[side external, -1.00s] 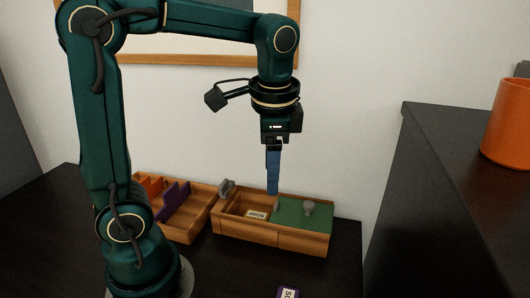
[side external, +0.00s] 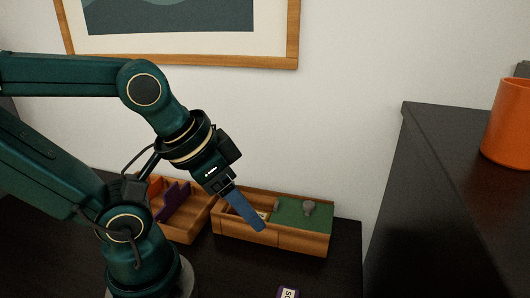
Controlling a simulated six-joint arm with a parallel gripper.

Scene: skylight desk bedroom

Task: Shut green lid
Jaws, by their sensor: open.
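The green lid (side external: 290,213) with a grey knob (side external: 309,208) covers the right part of a wooden box (side external: 300,242). The box's left part is uncovered, and a pale labelled block (side external: 262,215) lies in it, mostly hidden behind my gripper. My gripper (side external: 257,226) has blue fingers and is tilted down to the right. In the picture its fingertips overlap the box's front wall, left of the lid; I cannot tell whether they touch it. The fingers overlap from this side, and nothing shows between them.
A second wooden box (side external: 188,230) with orange and purple pieces stands to the left, partly behind my arm. A purple labelled item (side external: 288,293) lies at the front edge of the picture. A dark raised cabinet (side external: 450,200) with an orange mug (side external: 508,125) stands at right.

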